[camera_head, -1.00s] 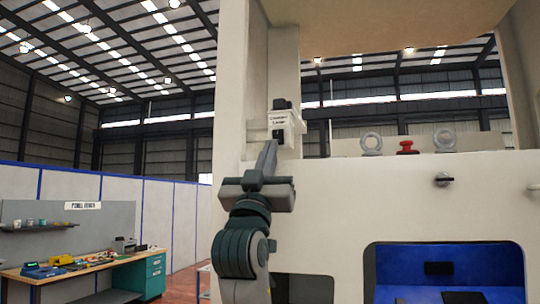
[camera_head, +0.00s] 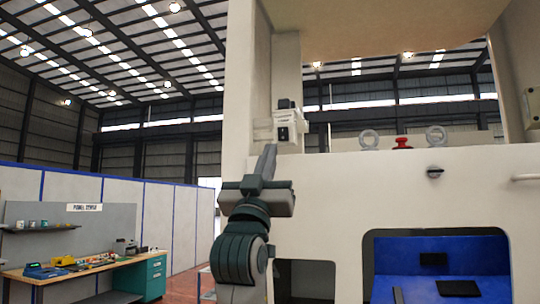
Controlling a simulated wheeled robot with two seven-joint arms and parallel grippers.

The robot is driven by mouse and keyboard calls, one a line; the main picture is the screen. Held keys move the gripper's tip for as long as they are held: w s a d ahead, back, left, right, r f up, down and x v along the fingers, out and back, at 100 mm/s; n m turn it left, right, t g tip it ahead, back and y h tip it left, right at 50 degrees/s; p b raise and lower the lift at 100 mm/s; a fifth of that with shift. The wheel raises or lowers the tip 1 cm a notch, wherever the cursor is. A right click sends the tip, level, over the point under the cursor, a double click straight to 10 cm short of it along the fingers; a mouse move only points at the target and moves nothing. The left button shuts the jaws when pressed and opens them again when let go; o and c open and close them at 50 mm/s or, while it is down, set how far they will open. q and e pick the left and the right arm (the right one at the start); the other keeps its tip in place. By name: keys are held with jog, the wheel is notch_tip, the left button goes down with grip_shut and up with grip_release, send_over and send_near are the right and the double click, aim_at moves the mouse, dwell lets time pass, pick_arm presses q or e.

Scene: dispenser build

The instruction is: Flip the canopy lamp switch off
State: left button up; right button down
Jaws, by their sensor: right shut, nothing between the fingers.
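The canopy lamp switch box (camera_head: 289,118) is a small white labelled box on the machine's left post. A black switch (camera_head: 283,133) shows on its front face, below the label. I cannot tell the switch's position. My right gripper (camera_head: 268,149) is shut and empty, its narrow fingers pointing up. In the picture its tips lie just below and left of the black switch. I cannot tell whether they touch the box. My left gripper is not in view.
The pale dispenser (camera_head: 345,205) fills the right side, with an overhanging canopy (camera_head: 390,25) above. A red button (camera_head: 402,143) stands between two grey rings (camera_head: 369,139) on its ledge. A blue-lined opening (camera_head: 400,250) is below. A workbench (camera_head: 95,268) stands far left.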

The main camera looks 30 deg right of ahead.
jog(key=b+v, duration=0.4)
jog(key=v, duration=0.3)
jog(key=shift+d+f, duration=0.2)
jog(key=shift+f, duration=0.35)
jog(key=shift+w, duration=0.1)
